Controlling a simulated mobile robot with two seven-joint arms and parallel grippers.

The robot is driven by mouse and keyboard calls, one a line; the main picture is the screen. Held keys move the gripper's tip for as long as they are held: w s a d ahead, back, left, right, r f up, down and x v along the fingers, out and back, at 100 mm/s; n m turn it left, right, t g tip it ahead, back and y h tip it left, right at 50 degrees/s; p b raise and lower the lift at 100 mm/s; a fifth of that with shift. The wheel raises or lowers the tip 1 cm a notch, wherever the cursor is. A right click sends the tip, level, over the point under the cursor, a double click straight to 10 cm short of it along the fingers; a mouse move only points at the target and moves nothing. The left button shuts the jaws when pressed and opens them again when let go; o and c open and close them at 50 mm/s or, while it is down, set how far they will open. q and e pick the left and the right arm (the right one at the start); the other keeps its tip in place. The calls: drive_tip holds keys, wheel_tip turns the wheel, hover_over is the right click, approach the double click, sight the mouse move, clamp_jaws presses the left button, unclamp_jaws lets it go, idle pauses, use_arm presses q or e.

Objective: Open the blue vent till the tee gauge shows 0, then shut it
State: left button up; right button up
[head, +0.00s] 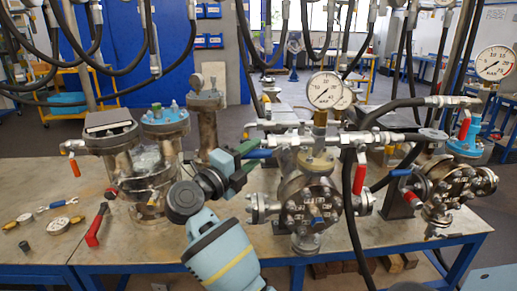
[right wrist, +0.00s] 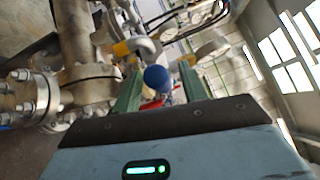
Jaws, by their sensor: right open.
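The blue vent handle (head: 258,153) sticks out to the left from the tee on top of the middle flanged vessel (head: 308,195). The tee gauge (head: 325,90) stands upright on that tee; its needle is too small to read surely. My right gripper (head: 250,160) is at the handle, its green fingers open. In the right wrist view the handle's round blue end (right wrist: 157,78) sits between the two spread fingers (right wrist: 160,88), with a gap at each side. Whether a finger touches it is unclear. My left gripper is not in view.
A red handle (head: 359,179) hangs below the tee's right side, near a black hose (head: 347,205). Another blue handle (head: 401,172) is on the right vessel. Hoses hang overhead.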

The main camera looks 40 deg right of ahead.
drive_tip(key=shift+x, duration=1.15)
clamp_jaws()
